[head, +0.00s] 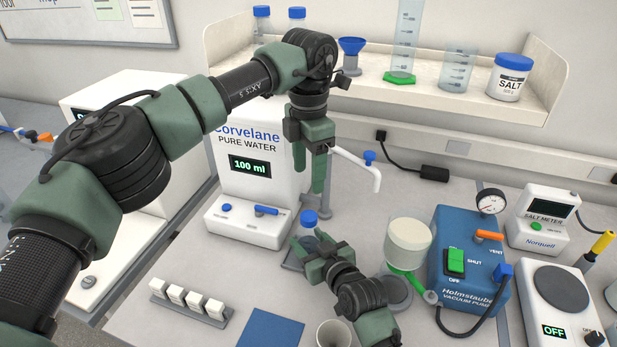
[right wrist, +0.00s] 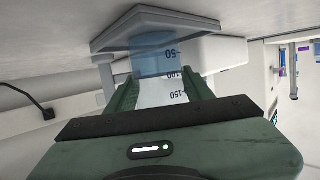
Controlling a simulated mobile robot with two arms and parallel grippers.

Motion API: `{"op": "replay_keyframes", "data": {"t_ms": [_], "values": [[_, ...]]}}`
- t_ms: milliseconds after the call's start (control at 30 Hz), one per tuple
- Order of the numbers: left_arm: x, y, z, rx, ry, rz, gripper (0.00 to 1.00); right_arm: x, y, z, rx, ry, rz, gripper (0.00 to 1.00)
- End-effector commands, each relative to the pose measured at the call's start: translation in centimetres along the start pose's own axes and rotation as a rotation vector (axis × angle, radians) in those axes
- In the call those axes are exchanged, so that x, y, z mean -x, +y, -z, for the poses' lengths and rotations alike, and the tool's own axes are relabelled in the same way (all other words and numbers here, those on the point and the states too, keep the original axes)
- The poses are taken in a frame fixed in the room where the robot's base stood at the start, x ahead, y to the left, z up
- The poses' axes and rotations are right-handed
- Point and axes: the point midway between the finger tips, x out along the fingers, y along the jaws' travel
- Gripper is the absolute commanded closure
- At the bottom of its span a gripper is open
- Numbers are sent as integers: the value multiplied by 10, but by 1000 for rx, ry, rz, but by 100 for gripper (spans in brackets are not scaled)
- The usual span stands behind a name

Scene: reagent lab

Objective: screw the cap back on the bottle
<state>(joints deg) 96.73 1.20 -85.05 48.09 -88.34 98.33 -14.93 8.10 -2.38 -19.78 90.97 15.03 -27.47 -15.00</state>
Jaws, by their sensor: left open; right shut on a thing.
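The bottle (right wrist: 165,85) is clear with printed marks and blue liquid at its bottom end. It shows inverted in the right wrist view. My right gripper (head: 318,246) is shut around the bottle's body, which it mostly hides in the head view. A blue cap (head: 308,217) sits at the bottle's top; I cannot tell how tightly it is seated. My left gripper (head: 309,193) points down just above the cap, open and with nothing visible between its fingers. The bottle's foot is on or just by a dark grey stand (head: 290,256).
The water dispenser (head: 255,185) stands behind left, its spout (head: 362,175) right of my left gripper. A filter cup (head: 408,241) and blue vacuum pump (head: 465,262) stand to the right. A rack of white blocks (head: 190,303), a blue mat (head: 270,328) and a beaker (head: 333,334) are in front.

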Motion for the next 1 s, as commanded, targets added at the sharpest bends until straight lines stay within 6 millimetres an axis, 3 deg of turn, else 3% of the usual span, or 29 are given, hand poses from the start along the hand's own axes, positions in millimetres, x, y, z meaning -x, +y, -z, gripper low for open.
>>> {"op": "replay_keyframes", "data": {"t_ms": [167,200,267,667,1000], "values": [[0,0,0,0,0,0,40,0,0,0,0,-1,0,100],[0,0,0,0,0,0,40,0,0,0,0,-1,0,40],[0,0,0,0,0,0,40,0,0,0,0,0,0,23],[-1,0,0,1,0,0,40,4,0,-1,0,0,0,23],[-9,0,0,1,0,0,40,50,0,-2,0,0,0,23]]}}
